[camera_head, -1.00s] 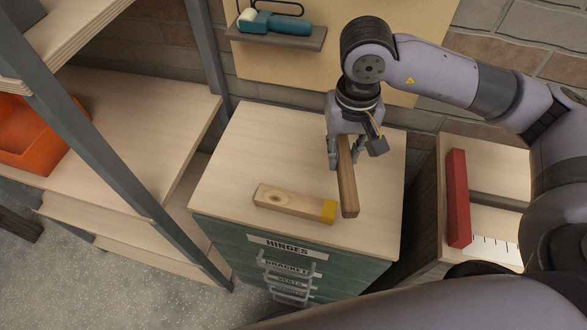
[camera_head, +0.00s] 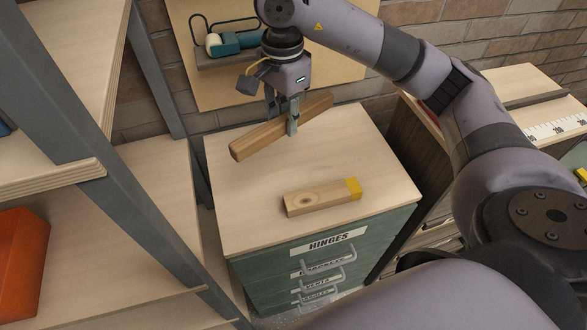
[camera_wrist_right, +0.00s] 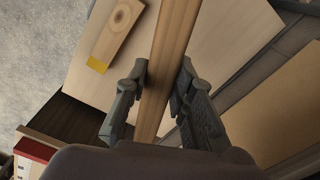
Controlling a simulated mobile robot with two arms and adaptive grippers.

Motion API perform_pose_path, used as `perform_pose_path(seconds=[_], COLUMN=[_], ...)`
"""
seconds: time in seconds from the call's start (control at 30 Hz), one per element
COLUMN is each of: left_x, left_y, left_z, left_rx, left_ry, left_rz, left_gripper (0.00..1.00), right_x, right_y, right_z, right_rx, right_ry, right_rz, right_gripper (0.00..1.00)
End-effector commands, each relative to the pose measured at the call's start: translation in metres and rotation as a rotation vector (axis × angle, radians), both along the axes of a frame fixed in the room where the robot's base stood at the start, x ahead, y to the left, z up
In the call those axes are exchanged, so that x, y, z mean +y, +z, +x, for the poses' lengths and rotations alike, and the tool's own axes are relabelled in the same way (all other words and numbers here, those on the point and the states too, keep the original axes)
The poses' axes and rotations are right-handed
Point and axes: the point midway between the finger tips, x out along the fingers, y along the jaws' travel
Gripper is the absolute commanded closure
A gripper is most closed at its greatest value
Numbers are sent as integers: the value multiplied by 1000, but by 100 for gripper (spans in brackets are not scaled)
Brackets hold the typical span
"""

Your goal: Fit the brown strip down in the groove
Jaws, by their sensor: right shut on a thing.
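The brown strip (camera_head: 258,138) is a long square-edged wooden bar. My right gripper (camera_head: 282,114) is shut on it near its middle and holds it above the back of the cabinet top, slanting from lower left to upper right. In the right wrist view the strip (camera_wrist_right: 176,28) runs up between the two fingers (camera_wrist_right: 163,75). A dark lengthwise band (camera_head: 536,98) in the bench top at the right looks like the groove; its depth cannot be told from here. My left gripper is not in view.
A pale wood block with a yellow end (camera_head: 318,197) lies on the cabinet top (camera_head: 245,215). A white ruler (camera_head: 555,128) lies on the right bench. Shelving with a grey post (camera_head: 110,160) and an orange bin (camera_head: 22,262) stand at the left. A wall shelf (camera_head: 228,58) holds a teal tool.

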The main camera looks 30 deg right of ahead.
Motion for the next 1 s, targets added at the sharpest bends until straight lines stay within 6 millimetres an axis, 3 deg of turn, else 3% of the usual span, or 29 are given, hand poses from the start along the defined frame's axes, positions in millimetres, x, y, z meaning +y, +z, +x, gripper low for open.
perform_pose_path(seconds=[0.2,0.5,0.77,1.0], left_x=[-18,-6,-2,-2], left_y=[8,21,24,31], left_z=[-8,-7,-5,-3], left_rx=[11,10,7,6], left_ry=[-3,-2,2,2], left_rz=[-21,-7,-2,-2], left_gripper=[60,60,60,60], right_x=[0,0,1,0], right_y=[-56,-126,-147,-180], right_z=[-2,-2,-1,-2], right_rx=[8,5,2,3], right_ry=[1,3,4,4], right_rz=[0,-2,1,0], right_gripper=[100,100,100,100])
